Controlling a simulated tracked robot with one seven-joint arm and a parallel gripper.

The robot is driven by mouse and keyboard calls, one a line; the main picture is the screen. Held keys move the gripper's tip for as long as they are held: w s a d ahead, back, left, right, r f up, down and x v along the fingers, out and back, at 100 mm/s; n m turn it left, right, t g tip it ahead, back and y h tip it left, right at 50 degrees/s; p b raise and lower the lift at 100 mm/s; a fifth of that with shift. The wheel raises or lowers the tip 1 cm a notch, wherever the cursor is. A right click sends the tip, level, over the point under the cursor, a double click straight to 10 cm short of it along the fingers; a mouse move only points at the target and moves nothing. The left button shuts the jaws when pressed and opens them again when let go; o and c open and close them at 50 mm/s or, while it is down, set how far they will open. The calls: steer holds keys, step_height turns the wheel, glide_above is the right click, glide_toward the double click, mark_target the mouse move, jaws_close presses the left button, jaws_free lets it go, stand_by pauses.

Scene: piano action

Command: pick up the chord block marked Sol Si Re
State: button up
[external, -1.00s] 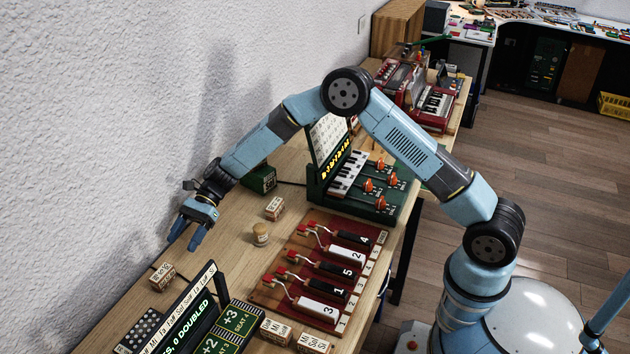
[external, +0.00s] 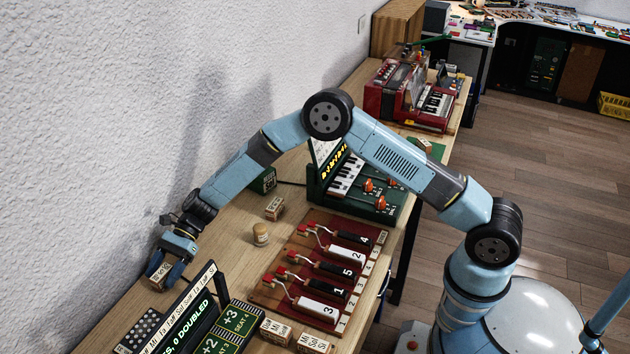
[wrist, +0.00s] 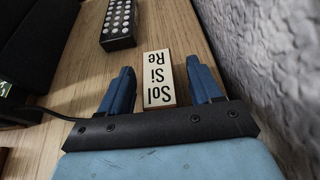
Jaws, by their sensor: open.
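The chord block marked Sol Si Re (wrist: 159,78) lies on the wooden bench near the wall, its lettered face up and upside down in the wrist view. It also shows in the external view (external: 157,277), partly covered by my fingers. My gripper (wrist: 162,82) is open, with one blue finger on each side of the block. Gaps show between the block and both fingers in the wrist view. In the external view my gripper (external: 165,271) is low at the block. Whether the fingertips touch the bench is unclear.
The textured wall (wrist: 245,45) is close beside my right finger in the wrist view. A black box with pale dots (wrist: 119,22) lies beyond the block. A dark display panel (external: 190,312) stands nearby. Several other blocks and a red lever board (external: 310,235) occupy the bench.

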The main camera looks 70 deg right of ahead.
steer(key=shift+a, duration=0.1)
steer(key=shift+c, duration=0.3)
steer(key=c, duration=1)
steer(key=shift+r, duration=0.1)
